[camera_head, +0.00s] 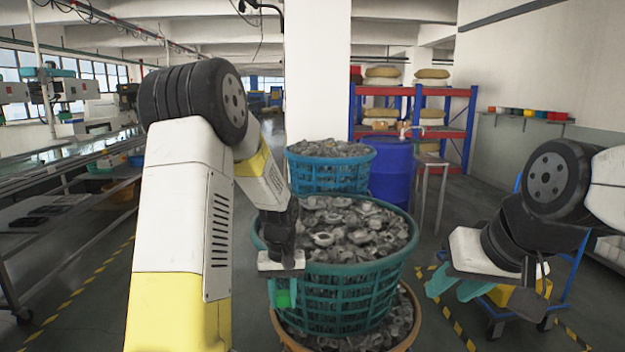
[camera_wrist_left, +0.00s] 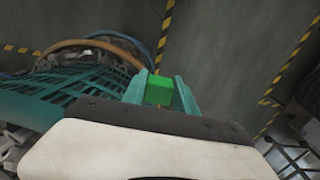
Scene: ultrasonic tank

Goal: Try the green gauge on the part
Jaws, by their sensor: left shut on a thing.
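My left gripper (camera_head: 284,296) hangs in front of the near teal basket's wall in the head view. It is shut on a green block, the green gauge (camera_head: 283,298). In the left wrist view the gauge (camera_wrist_left: 158,90) sits between the two teal fingers. Many grey metal parts (camera_head: 345,222) lie heaped in the teal basket (camera_head: 345,290); I cannot tell which one is the part in question. My right gripper (camera_head: 458,286) is at the lower right, its teal fingers apart and nothing seen between them.
The teal basket stands on an orange-rimmed basket (camera_head: 412,325) of more parts. A blue basket (camera_head: 330,174) of parts and a blue barrel (camera_head: 391,170) stand behind. A blue trolley (camera_head: 560,310) is at the right. A conveyor (camera_head: 60,190) runs along the left.

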